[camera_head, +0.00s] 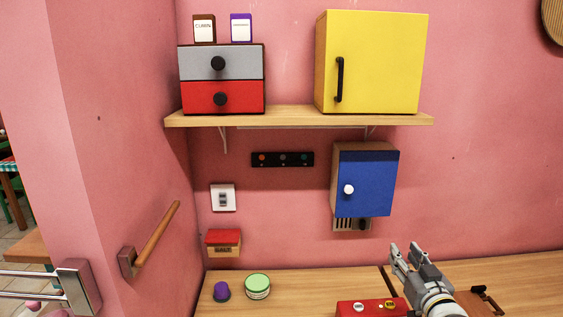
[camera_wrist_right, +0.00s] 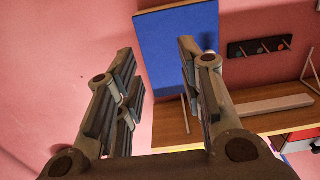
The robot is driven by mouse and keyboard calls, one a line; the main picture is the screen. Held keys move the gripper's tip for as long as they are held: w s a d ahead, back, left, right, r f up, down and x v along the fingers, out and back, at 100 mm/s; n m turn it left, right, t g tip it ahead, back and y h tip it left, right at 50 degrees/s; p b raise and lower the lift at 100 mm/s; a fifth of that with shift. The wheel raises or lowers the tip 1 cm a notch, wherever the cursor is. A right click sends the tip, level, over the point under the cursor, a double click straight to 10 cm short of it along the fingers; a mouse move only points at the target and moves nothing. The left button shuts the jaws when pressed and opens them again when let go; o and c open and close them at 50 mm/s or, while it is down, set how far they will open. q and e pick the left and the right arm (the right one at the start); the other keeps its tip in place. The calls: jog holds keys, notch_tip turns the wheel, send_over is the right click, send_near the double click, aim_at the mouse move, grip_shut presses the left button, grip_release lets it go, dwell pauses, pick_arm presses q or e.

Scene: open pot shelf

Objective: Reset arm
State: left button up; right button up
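My right gripper (camera_head: 406,248) is raised above the right part of the counter in the head view, below the blue cabinet (camera_head: 364,181). Its two fingers stand apart with nothing between them. In the right wrist view the right gripper (camera_wrist_right: 157,55) is also open and empty, with the blue cabinet door (camera_wrist_right: 172,45) behind the fingers and not touched.
The wooden counter (camera_head: 310,283) bears a purple item (camera_head: 221,292), a green-lidded jar (camera_head: 257,286) and a red box (camera_head: 370,308). A wall shelf (camera_head: 290,117) holds a drawer unit (camera_head: 222,65) and a yellow cabinet (camera_head: 372,62). A wooden bar (camera_head: 158,236) juts from the left wall.

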jog(key=s+a+f+n+g, duration=0.1)
jog(key=s+a+f+g, duration=0.2)
jog(key=s+f, duration=0.5)
jog(key=s+a+f+g, duration=0.4)
jog(key=s+f, duration=0.3)
jog(key=f, duration=0.2)
jog(key=s+a+f+g, duration=0.1)
jog(key=s+f+g, duration=0.25)
jog(key=s, duration=0.85)
jog(key=s+a+f+g, duration=0.15)
jog(key=s+g, duration=0.25)
jog(key=s, duration=0.7)
notch_tip(320, 180, down, 31)
jog(key=s+g+b, duration=0.1)
jog(key=s+b, duration=0.1)
jog(key=b, duration=0.3)
pick_arm(q)
notch_tip(320, 180, down, 10)
jog(key=b, duration=0.5)
jog(key=shift+w, duration=0.3)
pick_arm(e)
jog(key=s+d+f, duration=0.1)
jog(key=s+f, duration=0.7)
jog(key=f, duration=0.3)
jog(key=s+d+f+n+g, duration=0.1)
jog(key=s+d+f, duration=0.1)
jog(key=s+f, duration=0.7)
notch_tip(320, 180, down, 2)
jog(key=shift+f+h, duration=0.15)
jog(key=shift+h, duration=0.15)
